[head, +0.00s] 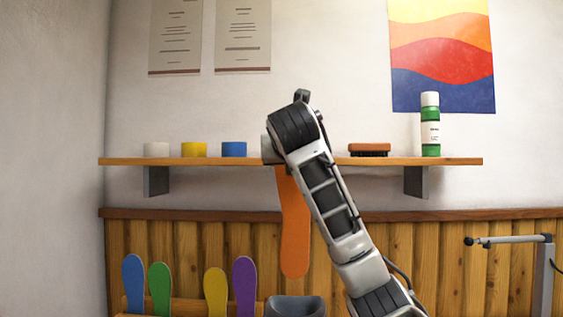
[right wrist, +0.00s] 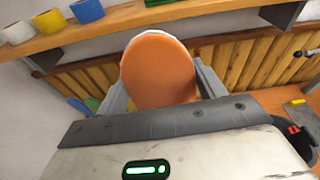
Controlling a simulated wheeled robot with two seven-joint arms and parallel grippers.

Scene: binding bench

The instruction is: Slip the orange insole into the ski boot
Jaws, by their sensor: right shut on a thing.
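The orange insole (head: 294,235) hangs upright, long end down, in my right gripper (head: 271,150). In the right wrist view the insole (right wrist: 157,68) stands between the two grey fingers of my right gripper (right wrist: 161,88), which are shut on it. A dark grey rounded cuff, which looks like the top of the ski boot (head: 296,306), shows at the bottom edge of the head view. The insole's lower tip appears just above the cuff in the picture, with a small gap; the depth between them is unclear. The rest of the boot is cut off. My left gripper is not in view.
Blue (head: 133,284), green (head: 160,288), yellow (head: 215,291) and purple (head: 244,284) insoles stand in a wooden rack left of the cuff. A wall shelf (head: 330,161) holds tape rolls, a brush (head: 369,149) and a bottle (head: 430,125). A metal arm (head: 510,239) stands at right.

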